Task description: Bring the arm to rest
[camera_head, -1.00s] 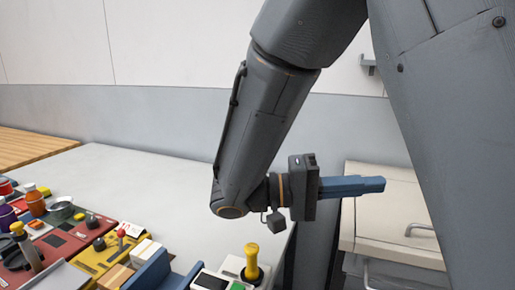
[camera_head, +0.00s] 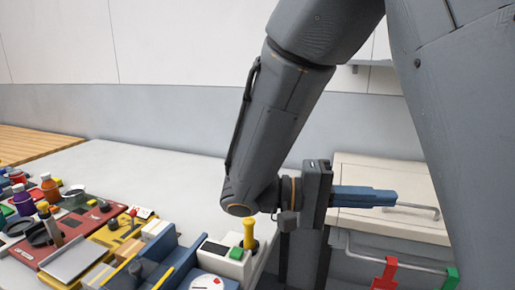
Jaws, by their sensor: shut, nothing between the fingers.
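My gripper (camera_head: 364,196) has blue fingers that are shut with nothing between them. It points to the right in the head view, past the right edge of the table. In the picture its fingers overlap the top of a pale cabinet, and I cannot tell how far above or in front of it they are. My arm comes down from the top of the view, bends at the wrist above the table's right side and hides part of the table edge.
A light grey table (camera_head: 130,168) carries crowded trays, jars and a yellow-handled stamp-like item (camera_head: 249,234) on its near part. Its far part is bare. The pale cabinet (camera_head: 380,224) with a metal handle stands right. Red (camera_head: 384,274) and green (camera_head: 452,278) pieces show below it.

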